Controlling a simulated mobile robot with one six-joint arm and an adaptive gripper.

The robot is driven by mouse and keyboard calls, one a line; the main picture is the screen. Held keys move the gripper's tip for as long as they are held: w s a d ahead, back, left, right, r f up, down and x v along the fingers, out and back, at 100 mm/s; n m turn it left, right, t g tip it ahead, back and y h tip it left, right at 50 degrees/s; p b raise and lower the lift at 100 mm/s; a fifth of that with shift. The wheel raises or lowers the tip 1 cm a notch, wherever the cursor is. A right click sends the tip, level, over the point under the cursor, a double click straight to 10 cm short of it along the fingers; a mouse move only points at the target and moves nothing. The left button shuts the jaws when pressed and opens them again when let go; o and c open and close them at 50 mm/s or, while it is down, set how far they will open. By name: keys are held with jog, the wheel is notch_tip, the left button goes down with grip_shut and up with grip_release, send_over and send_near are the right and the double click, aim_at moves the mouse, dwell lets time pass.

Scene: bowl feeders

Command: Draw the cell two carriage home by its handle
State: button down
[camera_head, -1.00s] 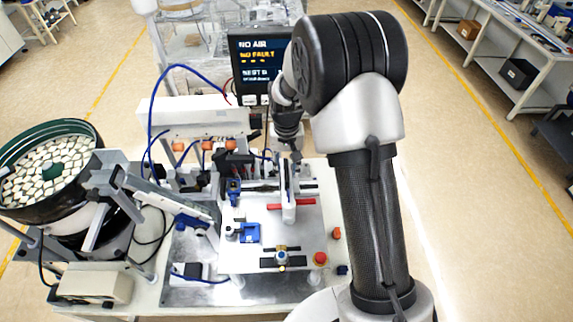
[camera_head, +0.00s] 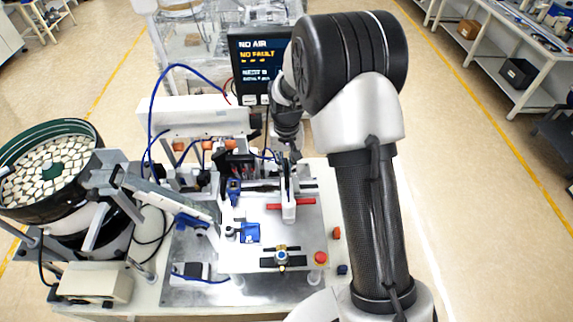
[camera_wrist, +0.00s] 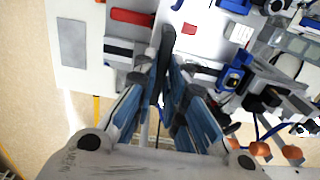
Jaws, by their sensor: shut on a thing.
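The white carriage (camera_head: 289,212) stands on the white plate of the station, with a red bar (camera_head: 307,204) showing on either side of it. In the wrist view the red bar (camera_wrist: 132,17) shows beside my fingers. My gripper (camera_head: 288,160) is low over the carriage, its fingers pointing down. In the wrist view my gripper (camera_wrist: 167,50) has its fingers close together around a dark upright piece, seemingly the carriage handle (camera_wrist: 168,36). The fingers hide most of the handle, and the exact contact is not clear.
A bowl feeder (camera_head: 90,130) full of pale parts stands at left with its track leading in. A screen (camera_head: 258,62) reading NO AIR stands behind. A blue fixture (camera_head: 249,233) and a red button (camera_head: 320,258) are on the near side.

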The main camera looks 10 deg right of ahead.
jog(key=shift+d, duration=0.1)
jog(key=s+d+b, duration=0.1)
jog(key=d, duration=0.5)
jog(key=shift+s+d, duration=0.2)
jog(key=c, duration=1.7)
grip_release()
jog(key=shift+d, duration=0.25)
jog(key=shift+o, duration=0.3)
jog(key=shift+a, duration=0.1)
notch_tip(320, 180, up, 12)
